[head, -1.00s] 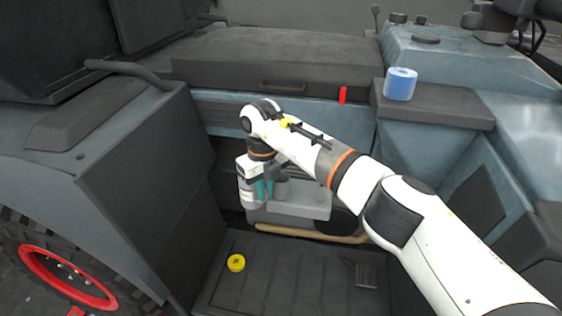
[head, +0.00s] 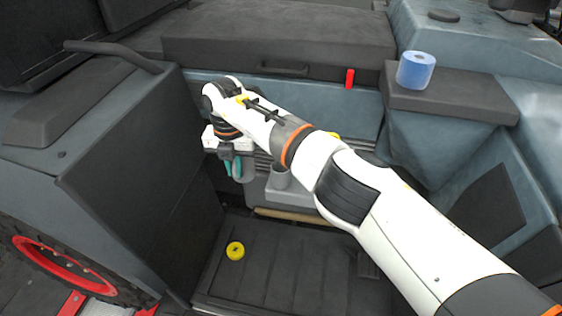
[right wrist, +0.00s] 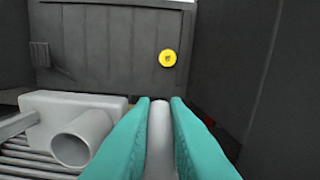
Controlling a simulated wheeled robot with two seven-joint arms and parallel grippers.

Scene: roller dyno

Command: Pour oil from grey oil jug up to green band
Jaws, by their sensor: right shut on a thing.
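My right gripper (head: 234,172) has its teal fingers shut on a grey, rounded thing, which I take to be the grey oil jug (head: 249,170). In the right wrist view the jug (right wrist: 159,132) shows only as a narrow strip between the fingers (right wrist: 158,125). A light grey tank (head: 287,197) with an open, round filler neck (head: 280,178) is just right of the gripper in the head view. The neck (right wrist: 82,140) is left of the fingers in the wrist view. No green band or oil level can be made out. My left gripper is not in view.
A yellow cap (head: 235,251) lies on the dark ribbed floor panel (head: 290,275). A blue roll (head: 416,70) stands on a dark ledge at the right. Dark side panels (head: 145,190) close in the bay on the left. A tan bar (head: 285,214) runs below the tank.

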